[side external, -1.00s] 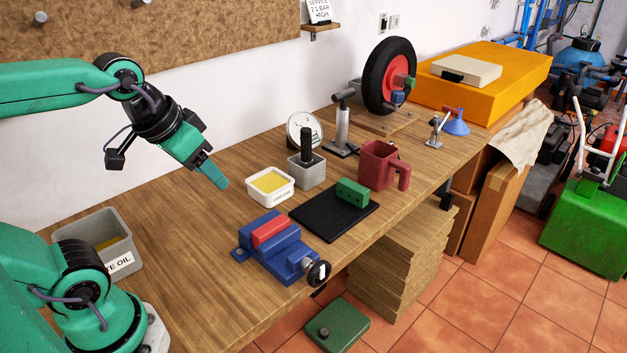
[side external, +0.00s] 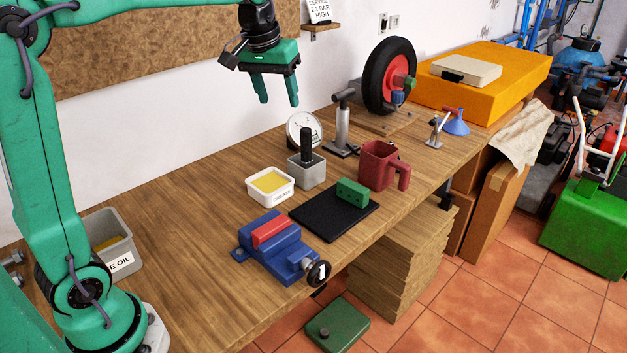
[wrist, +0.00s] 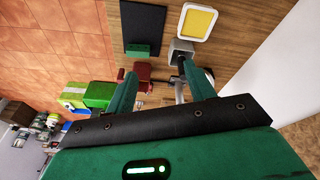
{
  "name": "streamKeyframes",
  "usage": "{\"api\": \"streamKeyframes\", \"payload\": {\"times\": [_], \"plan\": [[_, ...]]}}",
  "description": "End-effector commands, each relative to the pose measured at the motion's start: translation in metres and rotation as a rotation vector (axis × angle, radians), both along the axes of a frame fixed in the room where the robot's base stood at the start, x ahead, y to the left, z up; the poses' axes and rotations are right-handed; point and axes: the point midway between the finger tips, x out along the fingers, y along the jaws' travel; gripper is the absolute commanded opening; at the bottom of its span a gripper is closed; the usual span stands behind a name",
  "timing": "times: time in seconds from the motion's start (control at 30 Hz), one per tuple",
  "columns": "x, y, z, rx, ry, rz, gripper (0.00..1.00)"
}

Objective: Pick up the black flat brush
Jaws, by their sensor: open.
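A black upright handle (side external: 306,146), the only thing I see that fits the black flat brush, stands in a grey square pot (side external: 307,173) on the workbench. Its lower end is hidden inside the pot. The grey pot also shows in the wrist view (wrist: 181,46), at the top centre, with the dark handle close to one finger in the picture. My gripper (side external: 279,103) is open and empty, in the air above the bench and higher than the handle. In the wrist view my gripper (wrist: 159,68) has its fingers spread apart.
Near the pot are a white tub of yellow grease (side external: 270,187), a round gauge (side external: 303,125), a metal stand (side external: 342,130), a red mug (side external: 376,165) and a black mat (side external: 322,219) with a green block (side external: 352,192). A blue vise (side external: 277,245) sits in front.

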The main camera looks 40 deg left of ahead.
Motion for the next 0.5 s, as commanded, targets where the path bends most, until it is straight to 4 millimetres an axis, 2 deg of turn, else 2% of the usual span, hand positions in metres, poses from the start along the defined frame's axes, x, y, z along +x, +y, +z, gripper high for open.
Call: {"api": "streamKeyframes", "payload": {"times": [0.1,0.27,0.5], "plan": [[0.026,0.011,-0.007,-0.010,0.028,0.042,0.54],[0.058,0.024,-0.017,-0.023,0.060,0.096,0.54],[0.100,0.046,-0.042,-0.041,0.110,0.179,0.54]]}}
